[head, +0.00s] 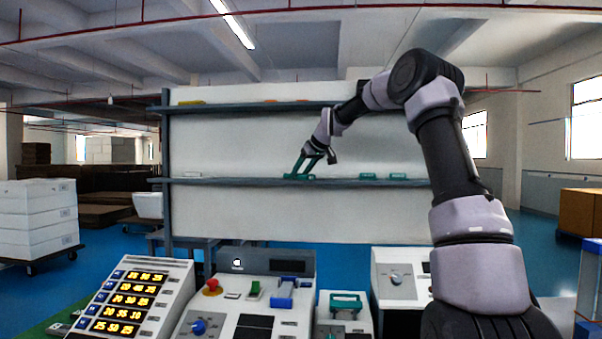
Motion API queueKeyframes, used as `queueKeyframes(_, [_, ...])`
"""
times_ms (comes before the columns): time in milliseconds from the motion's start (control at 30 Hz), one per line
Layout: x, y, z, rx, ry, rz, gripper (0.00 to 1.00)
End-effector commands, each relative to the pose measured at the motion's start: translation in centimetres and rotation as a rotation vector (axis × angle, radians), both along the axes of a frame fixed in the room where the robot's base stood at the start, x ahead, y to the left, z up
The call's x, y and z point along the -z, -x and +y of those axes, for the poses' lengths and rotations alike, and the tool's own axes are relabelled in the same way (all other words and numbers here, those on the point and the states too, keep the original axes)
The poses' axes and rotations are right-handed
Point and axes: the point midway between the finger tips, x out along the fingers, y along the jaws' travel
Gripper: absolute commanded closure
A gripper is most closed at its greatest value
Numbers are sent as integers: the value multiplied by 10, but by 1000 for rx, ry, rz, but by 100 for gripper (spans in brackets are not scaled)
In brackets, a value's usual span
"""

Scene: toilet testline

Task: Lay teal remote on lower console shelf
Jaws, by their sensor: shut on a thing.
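My gripper (301,174) reaches down to the lower console shelf (240,182) and is shut on the teal remote (298,177). The remote is small in the head view, lies flat and is at the height of the lower shelf's surface. I cannot tell whether it touches the shelf. The gripper fingers look teal too, so the line between fingers and remote is hard to see.
Small teal items (397,176) lie farther right on the lower shelf, and a pale item (193,174) lies at its left. The upper shelf (240,107) holds yellow and orange items. Control panels (245,300) stand in front below.

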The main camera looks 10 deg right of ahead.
Motion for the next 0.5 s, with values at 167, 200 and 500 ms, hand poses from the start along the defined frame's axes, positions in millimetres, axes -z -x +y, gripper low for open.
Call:
queueKeyframes(167, [0, 0, 0, 0, 0, -1, 100])
queueKeyframes(200, [0, 0, 0, -1, 1, 0, 100])
queueKeyframes(500, [2, 0, 0, 0, 0, 1, 13])
